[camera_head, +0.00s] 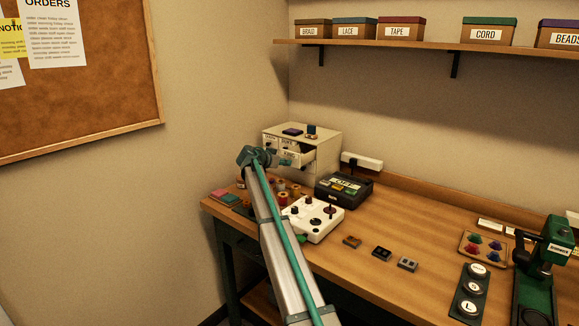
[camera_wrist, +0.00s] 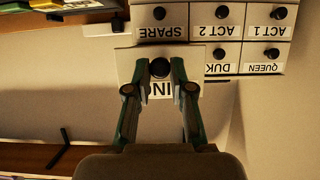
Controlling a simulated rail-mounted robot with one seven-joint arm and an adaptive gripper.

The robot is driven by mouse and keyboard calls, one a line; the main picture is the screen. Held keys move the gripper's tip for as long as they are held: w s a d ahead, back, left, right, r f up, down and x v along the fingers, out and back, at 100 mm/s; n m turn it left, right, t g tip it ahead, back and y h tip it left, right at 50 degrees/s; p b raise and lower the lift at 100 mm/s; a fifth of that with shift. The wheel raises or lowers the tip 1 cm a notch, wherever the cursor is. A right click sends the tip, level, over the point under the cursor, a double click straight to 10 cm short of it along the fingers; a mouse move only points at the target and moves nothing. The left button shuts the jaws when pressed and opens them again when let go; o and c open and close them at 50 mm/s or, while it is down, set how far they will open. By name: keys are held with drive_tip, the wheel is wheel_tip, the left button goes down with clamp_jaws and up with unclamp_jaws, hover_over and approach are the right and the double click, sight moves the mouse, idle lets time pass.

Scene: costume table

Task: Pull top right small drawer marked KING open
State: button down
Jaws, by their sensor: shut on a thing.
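The cream drawer cabinet (camera_head: 327,152) stands at the back left of the table. Its KING drawer (camera_head: 293,154) sticks out from the cabinet front at the top right, with a gap behind its face. In the wrist view, which is upside down, the KING drawer's face (camera_wrist: 130,62) stands nearer than the other drawers. Its label is partly hidden, with "IN" showing. My gripper (camera_wrist: 160,75) is shut on the drawer's dark round knob (camera_wrist: 159,67). In the head view my gripper (camera_head: 285,162) is small at the drawer front.
Drawers marked QUEEN (camera_wrist: 264,61), DUKE, SPARE, ACT 1 and ACT 2 look closed. Two small dark items (camera_head: 292,132) lie on the cabinet top. Spools (camera_head: 281,197), a white control box (camera_head: 314,218) and a black case (camera_head: 344,188) stand near my arm.

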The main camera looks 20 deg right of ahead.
drive_tip(key=c, duration=1)
unclamp_jaws()
drive_tip(key=v, duration=1.2)
drive_tip(key=shift+a, duration=0.1)
